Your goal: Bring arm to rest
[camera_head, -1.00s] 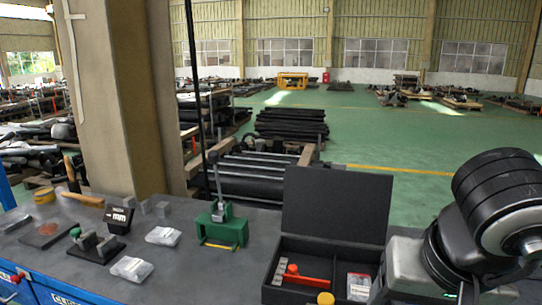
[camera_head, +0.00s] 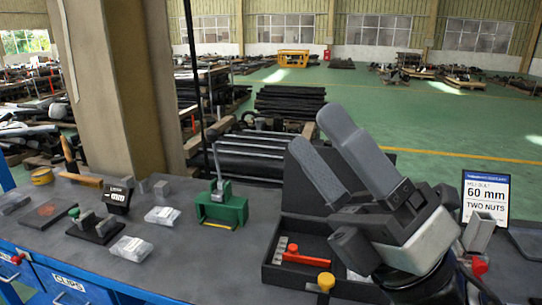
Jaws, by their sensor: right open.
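My right gripper (camera_head: 340,158) is in front of the black open case at the right of the bench. Its two grey fingers point up and to the left and stand apart, with nothing between them. The gripper hides much of the case's raised lid and right part. The black case (camera_head: 277,272) holds a red-handled tool (camera_head: 305,258). My left gripper is not in view.
The grey bench (camera_head: 190,262) bears a green fixture (camera_head: 222,207), clear bags (camera_head: 130,248), a black-based clamp (camera_head: 95,228) and a hammer (camera_head: 80,179). A sign reading 60 mm (camera_head: 485,196) stands at the right beside a grey block (camera_head: 478,231). Bench between fixture and case is clear.

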